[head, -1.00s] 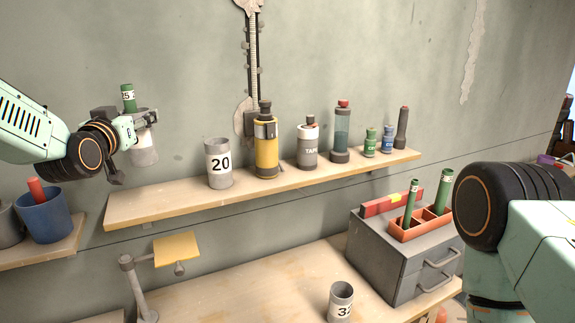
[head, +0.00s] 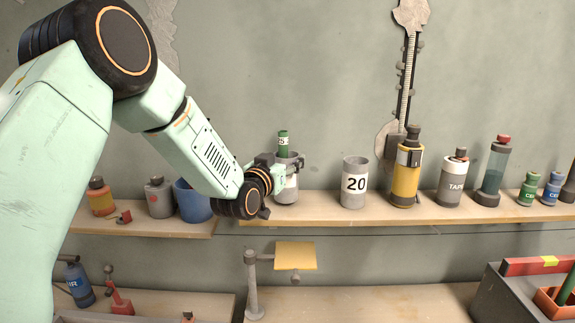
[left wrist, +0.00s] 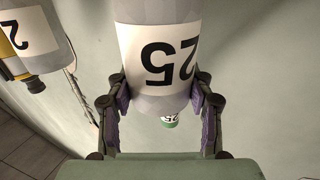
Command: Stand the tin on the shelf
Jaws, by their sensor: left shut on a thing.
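The tin (head: 287,193) is a grey cylinder with a white label reading 25. A green tube (head: 283,140) stands up out of its top. My left gripper (head: 284,166) is shut around the tin's upper part and holds it upright over the left end of the long wooden shelf (head: 320,214). The tin's base is at or just above the board; I cannot tell if it touches. In the left wrist view the tin (left wrist: 160,50) sits between both finger pads, with the green tube's end (left wrist: 169,123) beyond it. My right gripper is not in view.
A grey tin marked 20 (head: 354,184) stands to the right on the same shelf, then a yellow flask (head: 406,172) and a TAPE canister (head: 453,180). A blue cup (head: 192,203) stands on a separate left shelf. A yellow-topped stand (head: 295,256) is below.

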